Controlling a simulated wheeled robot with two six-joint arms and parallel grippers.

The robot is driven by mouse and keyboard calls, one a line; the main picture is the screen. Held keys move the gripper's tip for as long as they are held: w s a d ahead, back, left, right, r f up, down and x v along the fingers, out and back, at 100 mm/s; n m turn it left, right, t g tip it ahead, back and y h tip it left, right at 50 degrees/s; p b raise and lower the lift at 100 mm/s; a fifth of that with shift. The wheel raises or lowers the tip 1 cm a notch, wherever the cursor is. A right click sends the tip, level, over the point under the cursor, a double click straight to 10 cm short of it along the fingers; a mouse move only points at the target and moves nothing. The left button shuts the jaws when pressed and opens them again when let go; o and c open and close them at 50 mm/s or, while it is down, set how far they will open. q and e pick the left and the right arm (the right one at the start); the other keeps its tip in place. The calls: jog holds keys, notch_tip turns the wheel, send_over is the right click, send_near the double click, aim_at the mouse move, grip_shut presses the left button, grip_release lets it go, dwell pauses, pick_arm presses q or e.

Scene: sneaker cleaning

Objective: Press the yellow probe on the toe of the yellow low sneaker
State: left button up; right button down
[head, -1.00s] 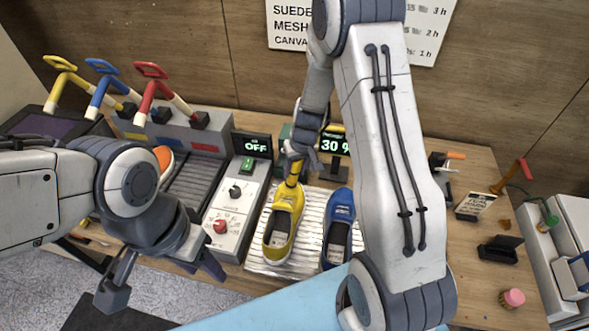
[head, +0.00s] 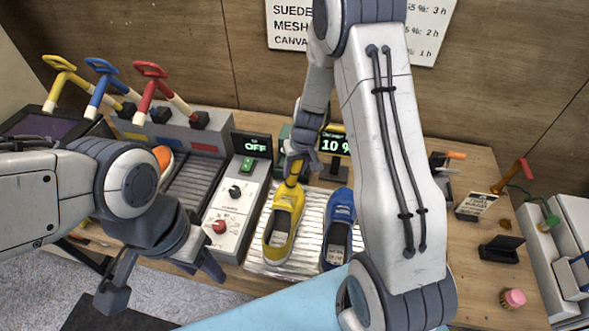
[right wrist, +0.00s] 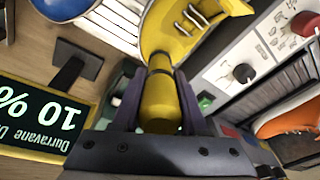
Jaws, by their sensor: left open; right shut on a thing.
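The yellow low sneaker (head: 283,225) lies on the white slatted rack (head: 306,262), its toe towards the back wall. My right gripper (head: 296,157) is shut on the yellow probe (head: 293,172) just above the toe. In the right wrist view the probe (right wrist: 160,88) sits between the fingers and its tip meets the sneaker's toe (right wrist: 172,35); it looks to be touching. My left gripper (head: 160,280) is open and empty, low at the left, away from the sneaker. The display (head: 336,144) behind the sneakers reads 10 %; it also shows in the right wrist view (right wrist: 45,115).
A blue sneaker (head: 338,225) lies right of the yellow one on the rack. A control box (head: 235,215) with knobs stands to the left, its screen reading OFF. Yellow, blue and red handles stand at the back left. My right arm covers the table's middle right.

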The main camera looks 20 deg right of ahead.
jog(key=shift+s, duration=0.15)
jog(key=shift+w+a+p+v, duration=0.1)
jog(key=shift+w+p+v, duration=0.1)
jog(key=shift+p+v, duration=0.85)
jog(key=shift+w+a+p+v, duration=0.1)
jog(key=shift+w+p+v, duration=0.15)
jog(key=shift+p+v, duration=0.8)
jog(key=shift+w+a+p+v, duration=0.1)
jog(key=shift+w+p+v, duration=0.1)
jog(key=shift+p+v, duration=0.85)
jog(key=shift+r+b, duration=0.35)
jog(key=shift+r, duration=0.05)
